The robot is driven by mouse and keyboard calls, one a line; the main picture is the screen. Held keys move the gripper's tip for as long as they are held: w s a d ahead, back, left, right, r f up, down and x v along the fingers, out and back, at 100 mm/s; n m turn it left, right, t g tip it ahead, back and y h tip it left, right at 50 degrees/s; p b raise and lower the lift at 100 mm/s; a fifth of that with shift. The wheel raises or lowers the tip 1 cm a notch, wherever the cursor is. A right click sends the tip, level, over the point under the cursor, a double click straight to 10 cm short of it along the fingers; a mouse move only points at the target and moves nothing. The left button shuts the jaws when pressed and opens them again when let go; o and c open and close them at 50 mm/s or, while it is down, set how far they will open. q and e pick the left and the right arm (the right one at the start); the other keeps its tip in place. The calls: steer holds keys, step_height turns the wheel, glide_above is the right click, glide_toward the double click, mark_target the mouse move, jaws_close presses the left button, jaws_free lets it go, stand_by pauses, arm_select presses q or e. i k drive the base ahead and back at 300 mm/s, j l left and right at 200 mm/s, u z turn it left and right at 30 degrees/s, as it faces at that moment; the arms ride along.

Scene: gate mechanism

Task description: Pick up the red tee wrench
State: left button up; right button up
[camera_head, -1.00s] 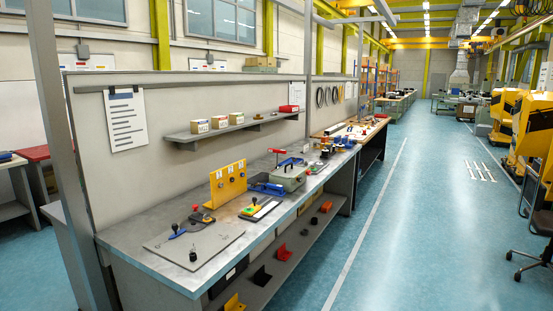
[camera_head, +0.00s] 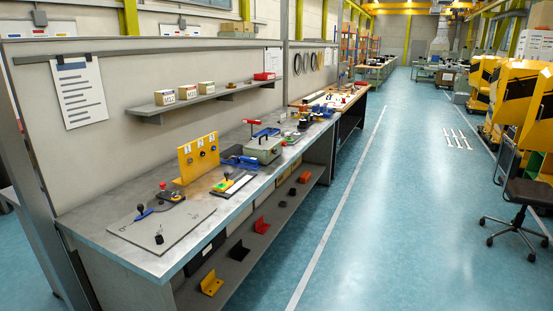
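A small red T-shaped piece (camera_head: 252,123), which looks like the red tee wrench, stands upright at a grey-green box (camera_head: 263,149) on the workbench (camera_head: 130,238). It is small in the view, and I cannot tell whether it sits in the box or behind it. Neither of my grippers shows in this view.
A yellow upright bracket (camera_head: 198,158), a blue tool (camera_head: 240,162) and a grey plate (camera_head: 160,222) lie on the bench. A shelf with small boxes (camera_head: 206,88) hangs above. The blue floor (camera_head: 400,220) right of the bench is clear up to an office chair (camera_head: 525,198).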

mark_target(252, 122)
steer(key=i+l+z, duration=0.3)
steer(key=i, duration=0.6)
steer(key=i+z, duration=0.3)
steer(key=i, duration=0.6)
steer(key=i+u, duration=0.1)
steer(key=i, duration=0.4)
steer(key=i+l+u, duration=0.1)
steer(key=i, duration=0.35)
steer(key=i+l+u, duration=0.15)
steer(key=i, duration=0.35)
steer(key=i+l+u, duration=0.1)
steer(key=i, duration=0.35)
